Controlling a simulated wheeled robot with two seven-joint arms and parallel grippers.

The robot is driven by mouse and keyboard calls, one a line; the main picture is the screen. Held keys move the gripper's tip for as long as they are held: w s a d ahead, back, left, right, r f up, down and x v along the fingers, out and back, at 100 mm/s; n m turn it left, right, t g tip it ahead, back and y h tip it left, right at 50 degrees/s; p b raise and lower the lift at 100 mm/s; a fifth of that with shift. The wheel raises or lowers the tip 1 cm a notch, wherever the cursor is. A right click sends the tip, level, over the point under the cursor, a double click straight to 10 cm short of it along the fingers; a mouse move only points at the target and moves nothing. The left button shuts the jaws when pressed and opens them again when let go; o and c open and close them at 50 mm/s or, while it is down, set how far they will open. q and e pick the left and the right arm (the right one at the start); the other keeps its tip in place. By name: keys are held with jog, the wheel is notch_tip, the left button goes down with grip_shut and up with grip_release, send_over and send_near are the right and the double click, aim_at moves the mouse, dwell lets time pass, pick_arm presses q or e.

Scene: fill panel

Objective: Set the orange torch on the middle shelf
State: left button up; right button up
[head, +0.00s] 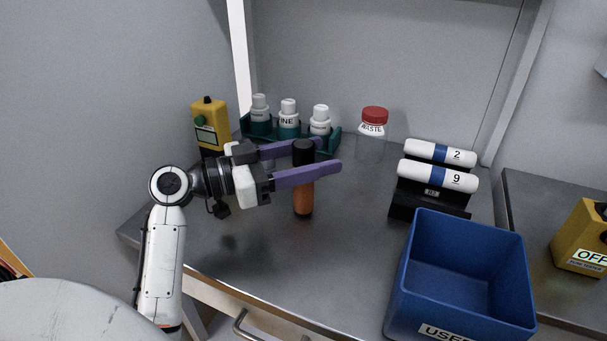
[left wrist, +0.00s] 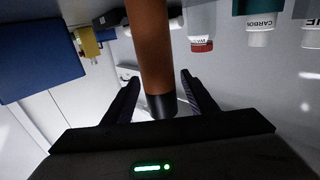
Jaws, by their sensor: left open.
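The orange torch (head: 303,196) stands upright on the grey bench, with a black upper end and an orange lower body. My left gripper (head: 322,170) is open, its two purple fingers at the torch's black upper part, one on each side. In the left wrist view the torch (left wrist: 153,50) lies between the two dark fingers (left wrist: 160,98), with a visible gap on each side. No middle shelf can be made out in these views. My right gripper is not in view.
A green rack (head: 333,143) with several white-capped bottles, a yellow device (head: 210,122) and a red-lidded jar (head: 371,142) stand behind. White cylinders (head: 438,175) rest on a black holder at right. A blue bin (head: 463,240) is at front right. Bench front centre is clear.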

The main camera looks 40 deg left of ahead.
pick_arm(q)
jog(key=shift+x, duration=1.05)
jog(key=shift+c, duration=0.2)
grip_shut()
